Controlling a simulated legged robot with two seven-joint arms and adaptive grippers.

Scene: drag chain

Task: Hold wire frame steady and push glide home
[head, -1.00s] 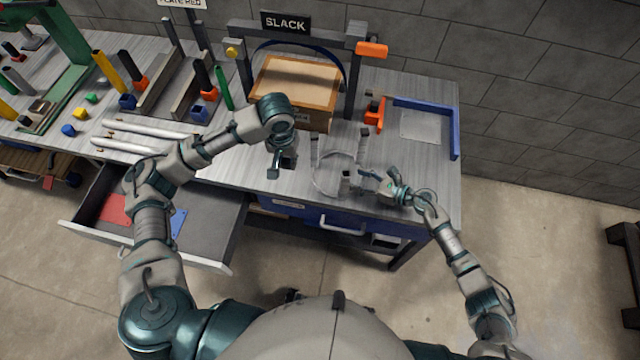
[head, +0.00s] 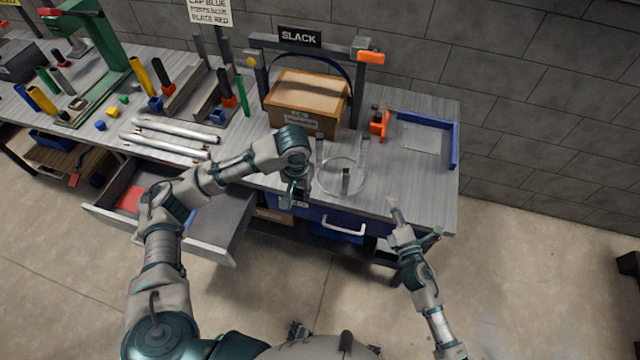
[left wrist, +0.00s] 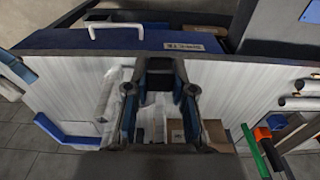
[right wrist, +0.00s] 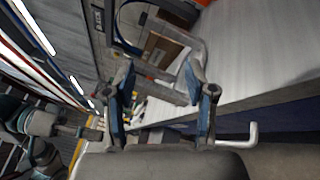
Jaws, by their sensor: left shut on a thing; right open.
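The wire frame (head: 322,184), a thin pale ring with upright posts, stands near the front edge of the grey bench. A short grey post (head: 346,179) stands at its front; I cannot tell if this is the glide. My left gripper (head: 297,194) is at the ring's front left, pointing down. In the left wrist view my left gripper (left wrist: 160,105) has its fingers around something pale, which I take for part of the frame; the contact is unclear. My right gripper (head: 393,204) is open and empty at the bench's front edge, right of the frame. It also shows in the right wrist view (right wrist: 163,112).
A cardboard box (head: 303,115) stands behind the frame, under the SLACK sign (head: 299,37). An orange clamp (head: 379,123) and a blue-edged corner (head: 455,143) are at right. White tubes (head: 165,145) lie at left. An open drawer (head: 215,230) juts out below.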

